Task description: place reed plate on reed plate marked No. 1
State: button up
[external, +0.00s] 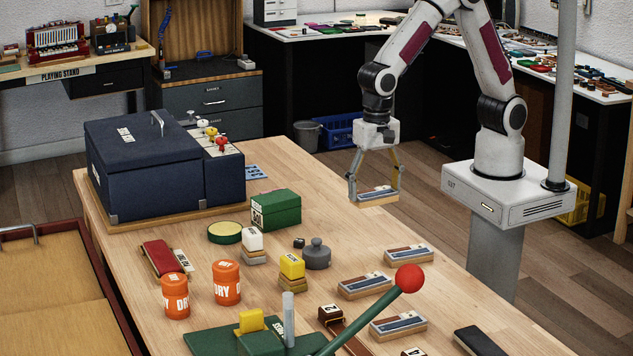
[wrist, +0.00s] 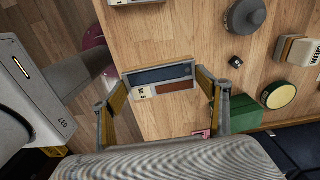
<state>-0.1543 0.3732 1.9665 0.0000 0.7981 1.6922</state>
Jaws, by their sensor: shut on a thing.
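My gripper (external: 376,190) is shut on a reed plate (external: 378,196), a pale wooden block with a grey-blue and brown top. It holds the plate roughly level above the table's far right edge. In the wrist view the held reed plate (wrist: 160,79) spans between the two fingers of my gripper (wrist: 163,88). Three similar reed plates lie on the table: one at the back right (external: 409,256), one in the middle (external: 366,287) and one nearer the front (external: 399,327). Their labels are too small to read, so I cannot tell which is No. 1.
Brown pieces numbered 2 (external: 330,313) and 4 (external: 412,352) stand near the plates. A lever with a red ball (external: 409,279) rises in front of them. A green box (external: 276,210), grey weight (external: 316,254) and orange tins (external: 226,282) stand left. The table's back right is clear.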

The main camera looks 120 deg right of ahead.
jog(key=s+a+r, duration=0.1)
jog(key=a+r, duration=0.2)
jog(key=a, duration=1.1)
jog(key=shift+s, duration=0.4)
send_over(409, 250)
jog(key=shift+a+f, duration=0.1)
jog(key=shift+f, duration=3)
jog(key=shift+f, duration=1.85)
jog(key=shift+f, duration=0.1)
